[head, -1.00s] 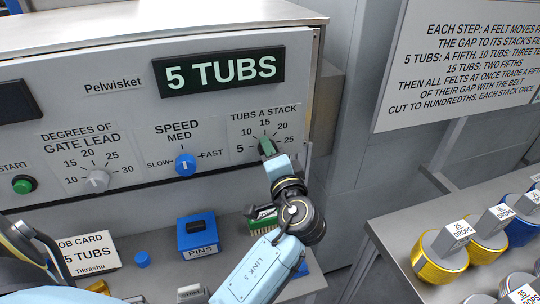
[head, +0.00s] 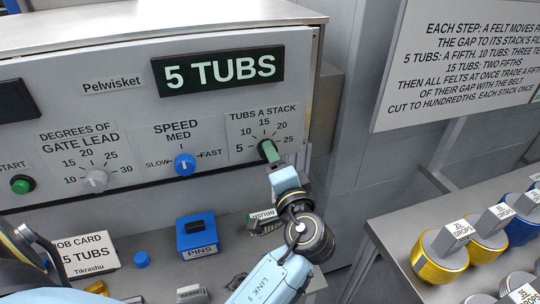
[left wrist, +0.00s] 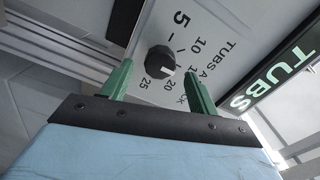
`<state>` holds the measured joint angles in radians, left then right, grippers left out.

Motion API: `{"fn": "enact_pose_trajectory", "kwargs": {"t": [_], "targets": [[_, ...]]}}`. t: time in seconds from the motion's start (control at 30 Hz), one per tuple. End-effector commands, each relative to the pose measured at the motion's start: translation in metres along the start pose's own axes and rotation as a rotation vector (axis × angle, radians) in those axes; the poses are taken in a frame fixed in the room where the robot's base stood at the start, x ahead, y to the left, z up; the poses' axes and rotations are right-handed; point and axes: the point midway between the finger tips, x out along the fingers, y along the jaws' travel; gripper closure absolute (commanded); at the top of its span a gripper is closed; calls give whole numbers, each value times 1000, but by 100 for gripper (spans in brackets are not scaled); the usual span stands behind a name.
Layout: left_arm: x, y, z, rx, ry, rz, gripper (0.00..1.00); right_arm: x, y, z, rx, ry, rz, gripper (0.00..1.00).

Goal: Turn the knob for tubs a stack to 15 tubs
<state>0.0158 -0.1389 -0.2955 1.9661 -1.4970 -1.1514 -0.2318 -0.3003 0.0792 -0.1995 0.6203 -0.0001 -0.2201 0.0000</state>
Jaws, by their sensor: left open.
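The tubs-a-stack knob (left wrist: 160,62) is a dark round knob on the grey panel, with a white mark on its rim. In the left wrist view the mark lies on the side toward 15 and 20; I cannot tell its exact setting. My left gripper (left wrist: 157,84) is open, its green fingers on either side of the knob in that view. I see no contact with it. In the head view this gripper (head: 270,155) covers most of the knob below the scale. The display (head: 218,70) reads 5 TUBS. My right gripper is not in view.
To the left are the blue speed knob (head: 185,164) and grey gate-lead knob (head: 96,179). Below stand a blue pins box (head: 196,240), a job card (head: 84,253) and a brush (head: 262,218). Yellow and blue drop-labelled weights (head: 440,262) fill the right bench.

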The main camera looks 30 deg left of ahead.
Motion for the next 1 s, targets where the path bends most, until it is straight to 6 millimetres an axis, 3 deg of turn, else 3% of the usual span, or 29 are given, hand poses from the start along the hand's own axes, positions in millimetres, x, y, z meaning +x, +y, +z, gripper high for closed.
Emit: {"fn": "enact_pose_trajectory", "kwargs": {"t": [0.2, 0.4, 0.6, 1.0], "targets": [[-52, 2, 1, -1, 0, 5, 40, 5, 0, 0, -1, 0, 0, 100], [-85, 1, 0, -1, -1, 2, 40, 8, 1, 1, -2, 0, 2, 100], [-97, 0, 0, -1, -1, 0, 40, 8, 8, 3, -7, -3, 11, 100], [-98, 0, 0, 0, -1, 0, 40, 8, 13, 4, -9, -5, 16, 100]]}}
